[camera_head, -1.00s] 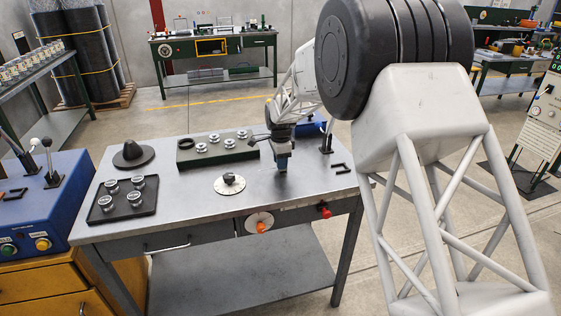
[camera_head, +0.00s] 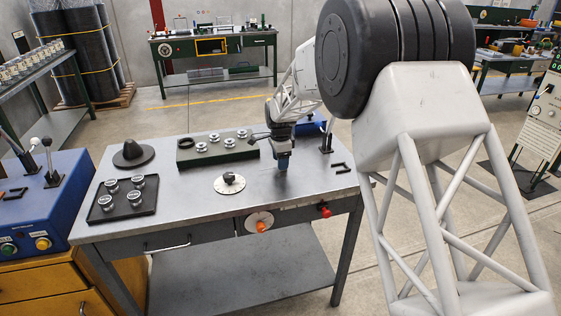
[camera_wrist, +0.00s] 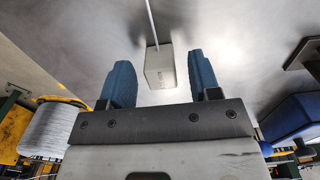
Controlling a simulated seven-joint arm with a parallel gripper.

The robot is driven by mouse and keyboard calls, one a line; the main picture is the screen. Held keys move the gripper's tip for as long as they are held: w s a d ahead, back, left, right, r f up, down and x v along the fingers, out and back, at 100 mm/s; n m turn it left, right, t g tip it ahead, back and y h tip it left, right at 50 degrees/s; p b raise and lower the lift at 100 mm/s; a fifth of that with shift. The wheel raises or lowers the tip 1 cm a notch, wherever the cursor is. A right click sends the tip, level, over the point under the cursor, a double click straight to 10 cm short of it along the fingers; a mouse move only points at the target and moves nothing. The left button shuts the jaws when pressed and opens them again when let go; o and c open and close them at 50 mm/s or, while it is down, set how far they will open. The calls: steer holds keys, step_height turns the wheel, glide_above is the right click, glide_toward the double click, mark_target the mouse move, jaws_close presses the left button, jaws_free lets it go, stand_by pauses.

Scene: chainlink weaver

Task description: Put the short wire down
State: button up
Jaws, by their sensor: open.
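In the wrist view, my gripper (camera_wrist: 160,62) is open, with its two blue fingers apart. A small pale grey block (camera_wrist: 159,68) lies between and beyond the fingertips, with gaps on both sides. A thin pale wire (camera_wrist: 151,24) runs from the block toward the top edge of the view, over the grey tabletop. In the head view, my gripper (camera_head: 282,166) points down close over the right part of the steel table (camera_head: 205,181). The wire is too faint to make out clearly there.
A round dial plate (camera_head: 222,188) stands left of my gripper. A dark green block with metal discs (camera_head: 218,153) is behind it. A black tray (camera_head: 110,211) with round pieces and a dark cone (camera_head: 131,155) sit farther left. A black bracket (camera_head: 342,168) lies at right.

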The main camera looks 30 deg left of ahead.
step_height(320, 180, up, 12)
stand_by(0.6)
steer(key=shift+f, duration=0.1)
stand_by(0.7)
steer(key=s+d+r+n, duration=0.1)
steer(key=s+d+r, duration=0.35)
steer(key=d, duration=0.85)
steer(key=s+d+r+n+t, duration=0.1)
steer(key=s+d+r+n, duration=0.3)
steer(key=d, duration=0.9)
steer(key=s+d+r+m, duration=0.1)
steer(key=s+d+r, duration=0.35)
steer(key=d, duration=0.75)
steer(key=s+d+n+t, duration=0.1)
steer(key=s+d+n, duration=0.1)
steer(key=s+d, duration=1.15)
steer(key=s+d+f+n, duration=0.1)
steer(key=s+d+f, duration=0.1)
steer(key=s+d, duration=0.3)
steer(key=s+d+f+n, duration=0.1)
steer(key=s+d+f, duration=0.2)
steer(key=s+d, duration=0.3)
steer(key=s, duration=0.5)
steer(key=shift+d+f+n+t, duration=0.2)
steer(key=shift+f+n+t, duration=0.1)
steer(key=shift+n, duration=0.1)
